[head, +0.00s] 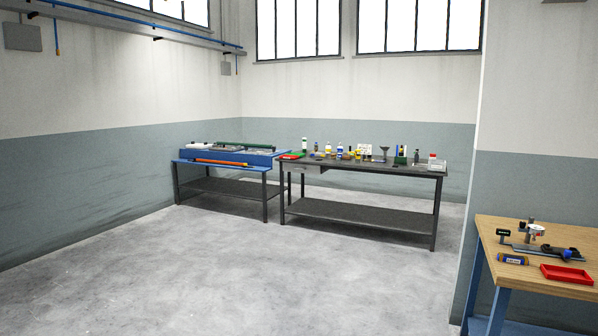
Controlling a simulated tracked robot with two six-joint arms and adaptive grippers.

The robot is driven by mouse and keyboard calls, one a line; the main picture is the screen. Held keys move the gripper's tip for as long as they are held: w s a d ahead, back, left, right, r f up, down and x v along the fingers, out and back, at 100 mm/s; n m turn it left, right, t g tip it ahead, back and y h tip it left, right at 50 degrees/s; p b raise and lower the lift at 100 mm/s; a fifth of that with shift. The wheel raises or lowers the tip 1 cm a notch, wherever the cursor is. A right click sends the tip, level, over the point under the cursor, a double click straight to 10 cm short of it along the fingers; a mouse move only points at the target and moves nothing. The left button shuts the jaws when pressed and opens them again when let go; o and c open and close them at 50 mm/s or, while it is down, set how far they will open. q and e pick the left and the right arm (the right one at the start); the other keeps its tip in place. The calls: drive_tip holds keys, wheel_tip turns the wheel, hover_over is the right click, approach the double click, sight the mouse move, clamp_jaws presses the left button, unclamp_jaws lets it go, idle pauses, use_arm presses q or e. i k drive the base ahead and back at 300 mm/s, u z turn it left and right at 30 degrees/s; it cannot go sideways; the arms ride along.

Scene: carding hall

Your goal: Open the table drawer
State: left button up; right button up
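The dark-topped workbench (385,171) stands across the room, a little right of the middle, with dark metal legs and a lower shelf. A small grey drawer (305,168) hangs under the left part of its top. It looks shut, but it is small at this distance and I cannot make out its handle. Neither of my grippers shows in the head view.
A blue bench (222,159) stands left of the workbench. A wood-topped table (540,266) with a red tray (566,275) is near, at right, beside a wall corner. Bottles and small items crowd the workbench top. The concrete floor (250,275) before both benches is clear.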

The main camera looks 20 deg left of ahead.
sight(315, 169)
drive_tip(key=u, duration=0.25)
drive_tip(key=i, duration=1.8)
drive_tip(key=u, duration=0.5)
drive_tip(key=i, duration=1.45)
drive_tip(key=u, duration=0.45)
drive_tip(key=i, duration=1.6)
drive_tip(key=u, duration=0.15)
drive_tip(key=i, duration=3.45)
drive_tip(key=z, duration=0.2)
drive_tip(key=i, duration=1.4)
drive_tip(key=z, duration=0.1)
